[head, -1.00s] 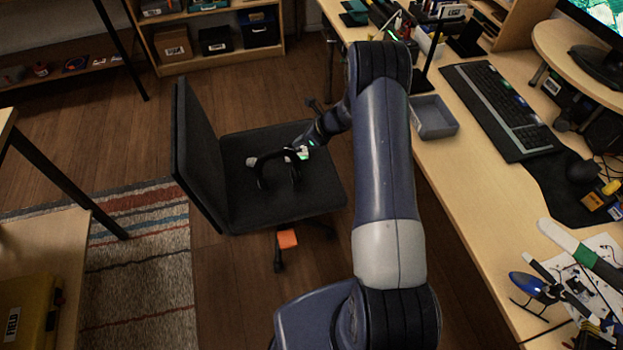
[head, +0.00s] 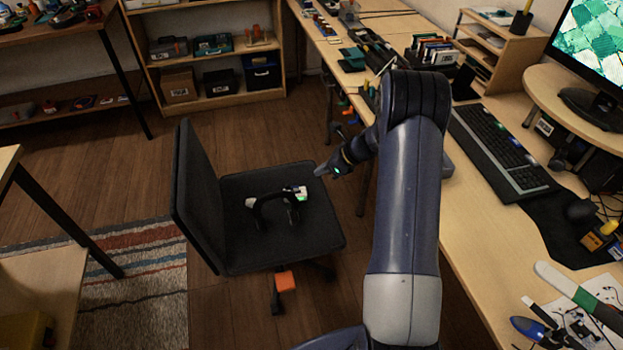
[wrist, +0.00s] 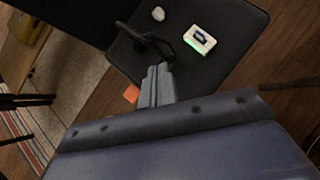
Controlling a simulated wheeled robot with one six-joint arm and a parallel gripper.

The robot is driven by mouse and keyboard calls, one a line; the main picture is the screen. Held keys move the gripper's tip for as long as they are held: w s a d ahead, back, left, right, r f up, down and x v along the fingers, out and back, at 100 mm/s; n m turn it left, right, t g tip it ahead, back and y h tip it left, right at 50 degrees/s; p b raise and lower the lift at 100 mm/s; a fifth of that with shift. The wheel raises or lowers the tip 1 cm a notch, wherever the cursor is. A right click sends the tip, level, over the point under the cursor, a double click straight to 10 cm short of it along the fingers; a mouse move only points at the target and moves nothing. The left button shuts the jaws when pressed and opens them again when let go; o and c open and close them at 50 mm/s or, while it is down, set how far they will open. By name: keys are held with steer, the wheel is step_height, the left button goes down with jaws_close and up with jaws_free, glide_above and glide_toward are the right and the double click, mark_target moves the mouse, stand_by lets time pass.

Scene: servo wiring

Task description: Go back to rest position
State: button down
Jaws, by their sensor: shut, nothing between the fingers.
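My gripper (head: 321,171) shows in the head view just past the right edge of the chair seat, with the arm reaching down from the right. In the wrist view its fingers (wrist: 157,86) are together with nothing between them. The black office chair (head: 230,240) stands to its left. On the seat lie a black arched headset-like thing (head: 275,198) and a small white box (head: 298,191) with a dark label. The box also shows in the wrist view (wrist: 200,39), apart from the fingers. A small white lump (wrist: 158,14) lies near the headset-like thing.
The wooden desk (head: 470,200) runs along the right, with a keyboard (head: 500,150), a monitor and model helicopter parts. A shelf (head: 205,55) stands at the back. A wooden table edge (head: 50,285) is at the left. Floor shows between chair and desk.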

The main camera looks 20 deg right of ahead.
steer(key=shift+w+v, duration=0.15)
steer(key=shift+v, duration=0.7)
steer(key=shift+w+v, duration=0.15)
steer(key=shift+v, duration=0.7)
steer(key=shift+r, duration=0.1)
steer(key=s+x, duration=0.1)
steer(key=x, duration=1.3)
steer(key=shift+a, duration=0.4)
steer(key=shift+s, duration=0.1)
